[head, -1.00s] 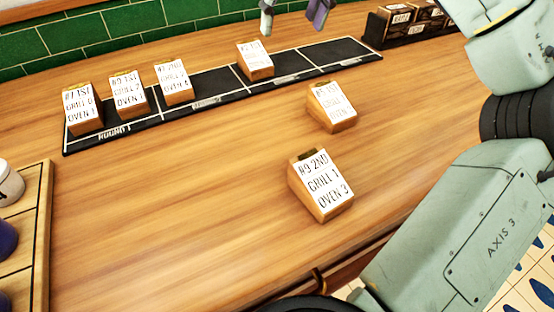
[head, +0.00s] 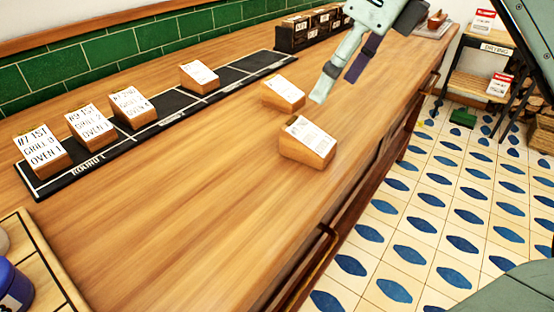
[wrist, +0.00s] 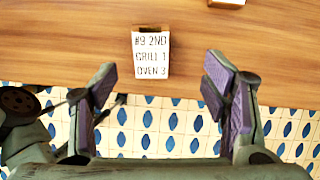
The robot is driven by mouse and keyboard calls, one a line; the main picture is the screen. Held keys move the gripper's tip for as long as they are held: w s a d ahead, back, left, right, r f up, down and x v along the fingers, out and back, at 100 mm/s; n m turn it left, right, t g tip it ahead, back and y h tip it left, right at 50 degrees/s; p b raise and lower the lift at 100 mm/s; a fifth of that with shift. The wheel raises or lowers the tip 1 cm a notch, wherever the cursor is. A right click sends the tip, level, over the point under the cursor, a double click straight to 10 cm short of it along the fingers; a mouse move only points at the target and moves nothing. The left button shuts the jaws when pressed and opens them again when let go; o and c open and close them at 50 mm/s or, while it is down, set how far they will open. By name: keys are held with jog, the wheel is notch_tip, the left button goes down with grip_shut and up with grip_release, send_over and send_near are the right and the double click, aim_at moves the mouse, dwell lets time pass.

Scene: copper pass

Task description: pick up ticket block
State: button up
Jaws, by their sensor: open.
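A wooden ticket block (head: 307,145) with a white slanted face stands alone near the counter's front edge. In the wrist view the same block (wrist: 151,54) reads "#9 2ND GRILL 1 OVEN 3" and lies ahead of and between my fingers. A second loose block (head: 283,93) stands just behind it, its text unreadable. My gripper (head: 335,88) is open and empty, above and to the right of the two loose blocks. In the wrist view my gripper (wrist: 162,85) shows purple finger pads spread wide, apart from the block.
A black strip mat (head: 232,88) holds several more ticket blocks along the wall. Dark boxes (head: 306,30) stand at the back. A wooden tray (head: 38,262) is at lower left. The counter's front edge drops to a tiled floor (head: 430,220).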

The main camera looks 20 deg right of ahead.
jog(key=s, duration=0.1)
send_over(307, 132)
jog(key=s+d, duration=0.1)
jog(key=d, duration=0.1)
jog(key=f, duration=0.5)
jog(key=shift+s+d, duration=0.1)
jog(key=shift+s, duration=0.1)
jog(key=shift+a+x, duration=0.2)
jog(key=shift+x, duration=1.2)
jog(key=shift+a+x, duration=0.2)
jog(key=shift+x, duration=1.2)
jog(key=shift+r, duration=0.15)
jog(key=shift+c, duration=0.5)
jog(key=c, duration=1.2)
